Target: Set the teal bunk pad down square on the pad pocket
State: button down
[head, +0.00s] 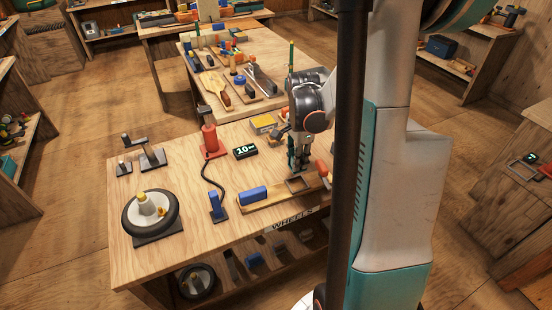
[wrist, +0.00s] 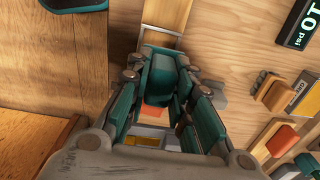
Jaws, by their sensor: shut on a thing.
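The teal bunk pad (wrist: 160,72) is a small block held between the fingers of my gripper (wrist: 162,88) in the wrist view. In the head view my gripper (head: 299,160) is over the right part of a wooden board on the workbench, and the pad is hard to tell from the teal fingers. The pad pocket (head: 298,184) is a dark rectangular frame on that board, just below the fingertips in the picture. In the wrist view only part of the frame (wrist: 162,31) shows, beyond the pad. The pad looks apart from the pocket; its height above the board is unclear.
A blue block (head: 254,194) lies on the left part of the wooden board (head: 275,195). A pressure display (head: 245,151), a red pump (head: 210,140) and a yellow box (head: 263,122) stand behind. A wheel (head: 150,212) lies at left. Orange pieces lie right of the pocket.

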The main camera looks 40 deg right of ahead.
jog(key=shift+s+d+f, duration=0.1)
jog(key=shift+s+f, duration=0.05)
jog(key=shift+s, duration=0.1)
jog(key=shift+f, duration=0.1)
jog(key=shift+f+b, duration=2.4)
jog(key=shift+f, duration=0.4)
jog(key=shift+f+b, duration=1.1)
jog(key=shift+f, duration=0.05)
jog(key=c, duration=1.3)
grip_release()
jog(key=shift+c, duration=0.2)
jog(key=shift+r, duration=0.1)
notch_tip(320, 180, up, 12)
jog(key=shift+f, duration=0.1)
